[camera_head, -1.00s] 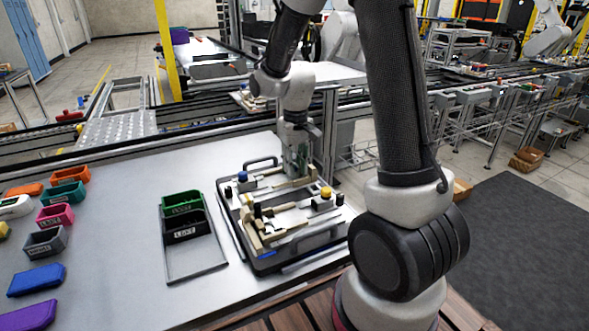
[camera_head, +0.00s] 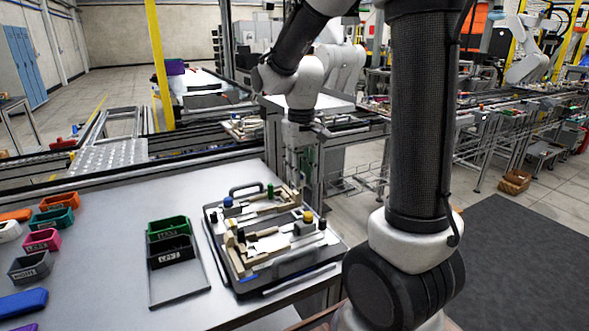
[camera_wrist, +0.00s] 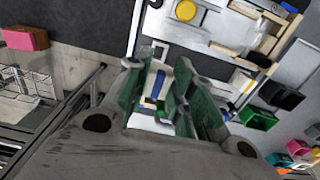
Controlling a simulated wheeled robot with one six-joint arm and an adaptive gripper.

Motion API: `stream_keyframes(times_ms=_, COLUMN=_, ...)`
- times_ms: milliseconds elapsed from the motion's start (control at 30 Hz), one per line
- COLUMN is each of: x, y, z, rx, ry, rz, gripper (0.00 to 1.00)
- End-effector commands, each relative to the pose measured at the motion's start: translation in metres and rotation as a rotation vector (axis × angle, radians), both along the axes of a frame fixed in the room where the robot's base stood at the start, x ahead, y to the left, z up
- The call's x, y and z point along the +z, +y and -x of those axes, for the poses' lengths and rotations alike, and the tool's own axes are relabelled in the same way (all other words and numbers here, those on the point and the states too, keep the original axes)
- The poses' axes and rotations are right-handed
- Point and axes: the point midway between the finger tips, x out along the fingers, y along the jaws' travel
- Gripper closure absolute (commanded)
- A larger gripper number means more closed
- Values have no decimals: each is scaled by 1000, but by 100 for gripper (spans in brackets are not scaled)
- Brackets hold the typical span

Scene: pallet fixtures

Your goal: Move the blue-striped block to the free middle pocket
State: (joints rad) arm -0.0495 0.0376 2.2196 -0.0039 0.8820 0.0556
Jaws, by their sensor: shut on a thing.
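My gripper (camera_head: 304,172) hangs pointing down at the far right corner of the pallet fixture (camera_head: 292,266) in the head view. In the wrist view its green fingers (camera_wrist: 156,92) are shut on a pale block with a blue stripe (camera_wrist: 159,84). The fingers hide part of the block, and the head view does not show it clearly. The pallet carries tan fixture pieces, a blue knob (camera_head: 228,201) and a yellow knob (camera_head: 308,216). In the wrist view the pallet (camera_wrist: 213,63) lies to the upper right. I cannot clearly make out the middle pocket.
A black tray (camera_head: 180,287) with a green bin (camera_head: 168,224) and a black bin stands left of the pallet. Several coloured bins line the table's left side. A conveyor (camera_head: 100,176) runs behind the table. Bare tabletop (camera_head: 108,262) lies between bins and tray.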

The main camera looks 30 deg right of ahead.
Motion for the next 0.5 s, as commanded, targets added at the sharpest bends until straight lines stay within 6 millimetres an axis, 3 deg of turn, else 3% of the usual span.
stream_keyframes(times_ms=500, x=-61, y=0, z=0, rx=0, ry=1, rz=0, gripper=95)
